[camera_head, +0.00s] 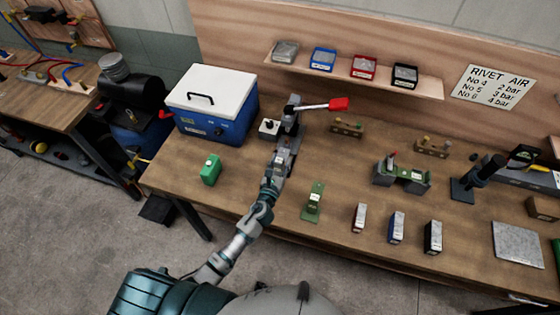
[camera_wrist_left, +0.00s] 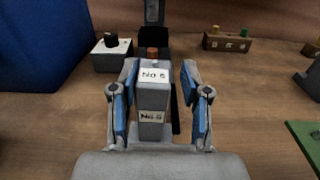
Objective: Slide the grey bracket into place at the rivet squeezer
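The rivet squeezer (camera_head: 290,118) stands on the bench, dark grey with a red-ended lever (camera_head: 337,104). In the wrist view its dark column (camera_wrist_left: 154,14) rises behind the grey piece. A grey block-like piece, which I take for the grey bracket (camera_head: 283,162), is in front of the squeezer. My right gripper is out of view.
A blue cool box (camera_head: 208,104) and a green block (camera_head: 211,170) are to the left. A green bracket (camera_head: 313,202) stands close at the right. Small red, blue and black boxes (camera_head: 397,228) line the front. A shelf (camera_head: 425,88) holds trays behind.

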